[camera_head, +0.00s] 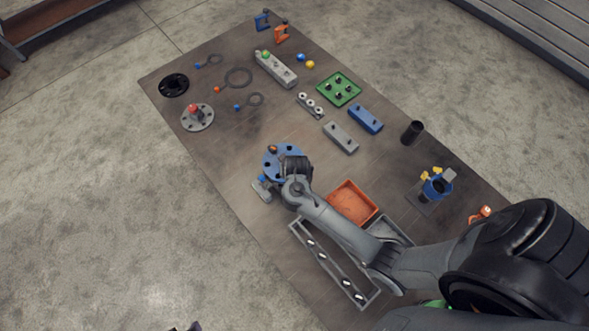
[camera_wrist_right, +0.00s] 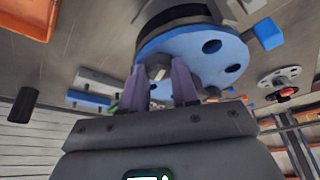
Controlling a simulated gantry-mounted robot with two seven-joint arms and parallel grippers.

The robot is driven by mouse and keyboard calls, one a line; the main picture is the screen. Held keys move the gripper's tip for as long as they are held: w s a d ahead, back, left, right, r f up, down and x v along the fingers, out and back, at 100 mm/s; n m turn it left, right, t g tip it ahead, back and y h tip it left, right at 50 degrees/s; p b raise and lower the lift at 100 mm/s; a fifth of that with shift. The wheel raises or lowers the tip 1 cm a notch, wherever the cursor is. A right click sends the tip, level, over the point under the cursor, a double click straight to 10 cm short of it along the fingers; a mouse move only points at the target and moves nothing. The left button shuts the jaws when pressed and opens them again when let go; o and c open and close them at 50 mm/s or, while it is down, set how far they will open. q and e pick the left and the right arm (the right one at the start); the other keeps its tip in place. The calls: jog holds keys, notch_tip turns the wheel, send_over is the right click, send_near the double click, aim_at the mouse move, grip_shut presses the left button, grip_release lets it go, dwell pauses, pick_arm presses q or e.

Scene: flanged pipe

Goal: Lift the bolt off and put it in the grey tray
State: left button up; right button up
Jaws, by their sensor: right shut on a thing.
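The blue flange (camera_head: 270,163) lies near the table's front left edge, with a dark pipe above it in the right wrist view. My right gripper (camera_wrist_right: 160,78) is at this flange's rim (camera_wrist_right: 225,48). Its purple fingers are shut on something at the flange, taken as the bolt. A grey tray (camera_head: 392,231) lies beside the orange tray, partly covered by my right arm. A small dark shape at the head view's bottom edge may be the tip of my left gripper (camera_head: 186,327); its jaws cannot be made out.
The orange tray (camera_head: 352,203) and a long grey rack (camera_head: 318,263) with several small pieces lie near my right arm. A grey flange with a red knob (camera_head: 197,116) is further left. A blue block (camera_head: 365,118) and black cylinder (camera_head: 412,132) stand further back.

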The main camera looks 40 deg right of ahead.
grip_shut()
jog(key=shift+r, duration=0.15)
jog(key=shift+r, duration=0.55)
notch_tip(320, 180, up, 3)
jog(key=shift+r+p, duration=0.15)
jog(key=shift+p, duration=0.5)
jog(key=s+d+r+p, duration=0.1)
jog(key=s+d+r, duration=0.5)
jog(key=s, duration=0.3)
jog(key=shift+s+d+r, duration=0.15)
jog(key=shift+d+r, duration=0.05)
jog(key=shift+d, duration=0.35)
jog(key=shift+r+p, duration=0.1)
jog(key=shift+p, duration=0.2)
